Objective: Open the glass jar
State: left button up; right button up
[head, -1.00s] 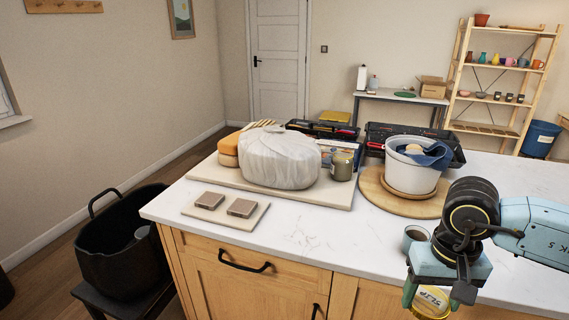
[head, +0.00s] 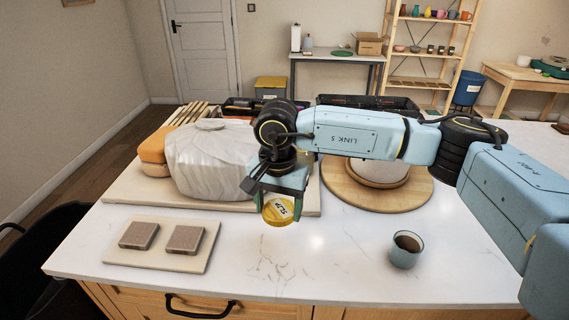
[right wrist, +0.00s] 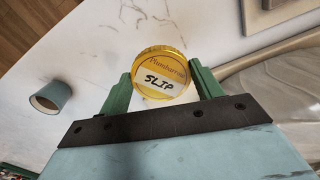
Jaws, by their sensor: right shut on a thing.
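A round yellow lid (head: 278,210) with a white label reading SLIP is held by my right gripper (head: 279,200). The lid also shows in the right wrist view (right wrist: 160,75), between the two green fingers of the gripper (right wrist: 161,80). The gripper is shut on the lid's sides and holds it above the white counter (head: 300,270), in front of the wrapped clay block. The glass jar is not visible now; my right arm covers the part of the board right of the clay. My left gripper is not in view.
A large wrapped block (head: 210,165) stands on a pale board (head: 120,195). Two small brown blocks lie on a smaller board (head: 165,262) at front left. A teal cup (head: 405,252) stands at right. A white pot (head: 380,175) on a round wooden board (head: 420,190) is partly hidden.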

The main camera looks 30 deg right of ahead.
jog(key=m, duration=0.1)
jog(key=w+m, duration=0.1)
jog(key=m, duration=0.2)
jog(key=shift+w+d, duration=0.3)
jog(key=shift+d, duration=0.05)
jog(key=shift+w+d+m, duration=0.15)
jog(key=shift+w+m, duration=0.2)
jog(key=shift+m, duration=0.45)
jog(key=shift+w+f+m, duration=0.1)
jog(key=shift+f+m, duration=0.05)
jog(key=shift+m, duration=0.25)
send_over(278, 237)
jog(key=shift+m, duration=0.3)
notch_tip(278, 237, down, 6)
jog(key=shift+p, duration=0.35)
jog(key=shift+f, duration=0.6)
notch_tip(278, 237, down, 3)
jog(key=shift+r, duration=0.1)
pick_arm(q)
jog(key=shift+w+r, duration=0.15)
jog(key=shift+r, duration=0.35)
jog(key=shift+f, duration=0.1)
